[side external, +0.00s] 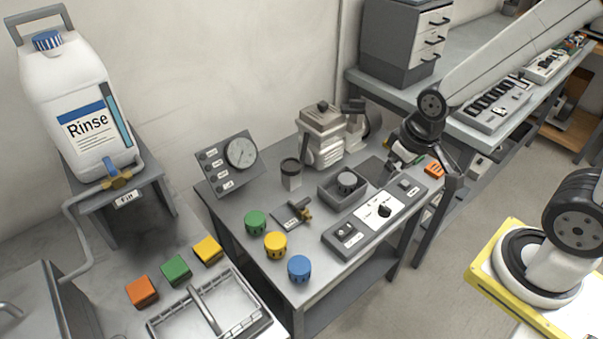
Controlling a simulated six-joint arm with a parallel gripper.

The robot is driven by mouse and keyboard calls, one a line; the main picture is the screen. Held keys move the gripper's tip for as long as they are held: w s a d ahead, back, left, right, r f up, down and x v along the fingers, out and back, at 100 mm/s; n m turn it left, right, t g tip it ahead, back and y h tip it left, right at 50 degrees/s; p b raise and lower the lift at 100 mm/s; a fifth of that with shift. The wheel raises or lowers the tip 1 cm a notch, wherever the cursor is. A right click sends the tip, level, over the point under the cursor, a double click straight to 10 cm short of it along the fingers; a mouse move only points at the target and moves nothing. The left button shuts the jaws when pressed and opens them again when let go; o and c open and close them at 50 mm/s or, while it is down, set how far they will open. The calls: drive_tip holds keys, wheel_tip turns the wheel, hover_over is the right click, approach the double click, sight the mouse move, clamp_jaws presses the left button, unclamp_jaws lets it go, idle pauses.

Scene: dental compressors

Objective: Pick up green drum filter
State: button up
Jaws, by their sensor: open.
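The green drum filter (255,222) is a short green cylinder with dark slots near its base. It stands upright on the grey metal table (310,270), near its left edge. A yellow drum filter (275,245) and a blue drum filter (299,269) stand in a row in front of it. My gripper (400,164) is over the right side of the table, well to the right of the green drum filter and apart from it. It is open; its fingertips are small and partly hard to see.
A grey bin (332,197) holding a dark drum, a control panel (377,216), a brass valve (301,211) and a gauge board (229,166) stand on the table. The compressor (322,127) is at the back. Orange, green and yellow blocks (176,270) lie on the left bench.

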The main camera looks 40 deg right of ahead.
drive_tip(key=w+a+f+m+g+y, duration=0.1)
drive_tip(key=w+a+f+m+y, duration=0.3)
drive_tip(key=w+m, duration=0.2)
drive_tip(key=w+a+f+m+y, duration=0.4)
drive_tip(key=w+f+m+y, duration=0.1)
drive_tip(key=w, duration=0.5)
drive_tip(key=w+a+f+m+g+y, duration=0.1)
drive_tip(key=w+a+f+m+y, duration=0.3)
drive_tip(key=w+m, duration=0.3)
drive_tip(key=shift+w+a+f+g+y, duration=0.25)
drive_tip(key=shift+w+a+g+y, duration=0.05)
drive_tip(key=shift+w, duration=0.35)
approach(256, 224)
drive_tip(key=shift+w+a+f, duration=0.9)
drive_tip(key=shift+a+f, duration=0.4)
drive_tip(key=shift+a, duration=0.3)
drive_tip(key=shift+a, duration=0.15)
